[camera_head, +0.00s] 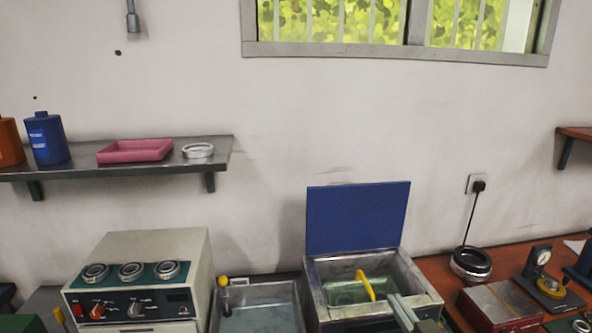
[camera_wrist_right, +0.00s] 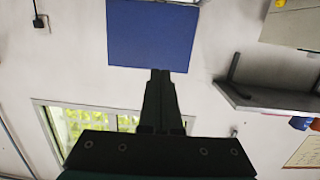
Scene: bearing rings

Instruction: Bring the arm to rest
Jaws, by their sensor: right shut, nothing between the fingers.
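My right gripper (camera_wrist_right: 160,75) shows in the right wrist view as dark fingers closed together, with nothing between them. Its tips appear in front of the wall, just at the edge of the raised blue lid (camera_wrist_right: 150,35) in the picture. The lid also shows in the head view (camera_head: 357,218), standing open behind a grey metal tank (camera_head: 335,313). In the head view I cannot make out the right fingers clearly. My left gripper is in neither view.
A yellow hook-like piece (camera_head: 364,284) sits in the tank. Left are a basin (camera_head: 260,318) and a control box (camera_head: 150,248) with several rings on top. A shelf (camera_head: 222,150) holds a pink tray (camera_head: 135,151) and a ring (camera_head: 198,150).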

